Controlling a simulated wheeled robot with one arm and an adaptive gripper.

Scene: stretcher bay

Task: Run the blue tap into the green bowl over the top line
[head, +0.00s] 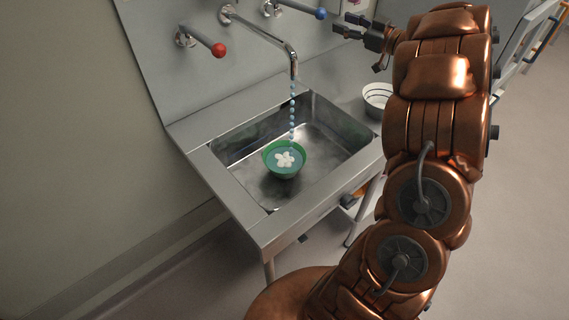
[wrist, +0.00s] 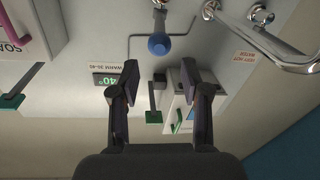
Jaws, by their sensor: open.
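The green bowl (head: 269,151) stands in the steel sink under the spout (head: 293,65). A broken blue stream of water falls from the spout into it. Water with a white patch shows inside; I cannot make out any line on the bowl. The blue tap (head: 320,13) has a round blue knob on a metal lever, to the right of the spout. It also shows in the wrist view (wrist: 159,43). My gripper (head: 343,24) is open and empty, close to the right of the blue knob. In the wrist view, the knob is ahead, between and beyond the fingertips (wrist: 162,76).
A red tap (head: 218,50) is left of the spout. The sink floor around the bowl is clear.

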